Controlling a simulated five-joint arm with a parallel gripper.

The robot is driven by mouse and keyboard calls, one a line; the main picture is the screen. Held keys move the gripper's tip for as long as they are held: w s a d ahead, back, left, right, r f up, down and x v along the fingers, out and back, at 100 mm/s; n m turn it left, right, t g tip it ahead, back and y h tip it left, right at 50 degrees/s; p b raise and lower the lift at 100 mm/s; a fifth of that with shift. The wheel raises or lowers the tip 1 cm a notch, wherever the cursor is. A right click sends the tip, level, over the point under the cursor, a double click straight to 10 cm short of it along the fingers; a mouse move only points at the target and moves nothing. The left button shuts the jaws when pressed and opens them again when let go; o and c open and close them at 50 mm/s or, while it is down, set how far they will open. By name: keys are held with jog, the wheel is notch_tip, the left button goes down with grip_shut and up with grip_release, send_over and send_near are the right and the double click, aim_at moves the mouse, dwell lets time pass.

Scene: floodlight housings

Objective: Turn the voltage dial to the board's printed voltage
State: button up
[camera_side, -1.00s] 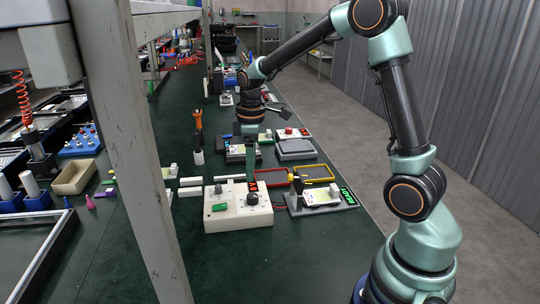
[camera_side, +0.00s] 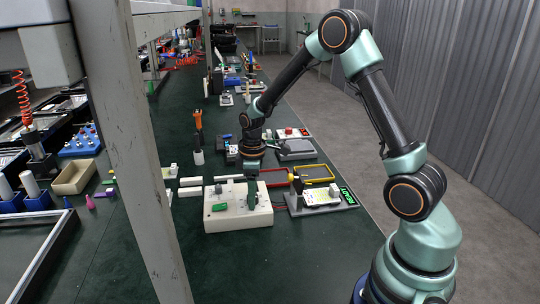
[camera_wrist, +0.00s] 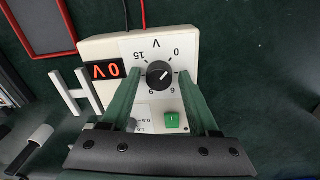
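The voltage dial (camera_wrist: 159,74) is a black round knob on the white supply box (camera_side: 226,217). Its scale, upside down in the wrist view, includes 0, 6, 9 and 15. The knob has a small pale mark; its exact setting is hard to read. In the side view my gripper (camera_side: 252,192) is low over the box and hides the dial. The board (camera_side: 322,196) lies right of the box; its print is illegible.
A lit READY sign (camera_side: 348,196) is on the board's grey stand. A green switch (camera_wrist: 172,120) and a small grey knob are on the box. Red and yellow frames (camera_side: 319,180) lie behind. A white bar (camera_wrist: 63,92) lies beside the box. Bare bench is in front.

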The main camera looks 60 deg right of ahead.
grip_shut()
jog(key=shift+m, duration=0.3)
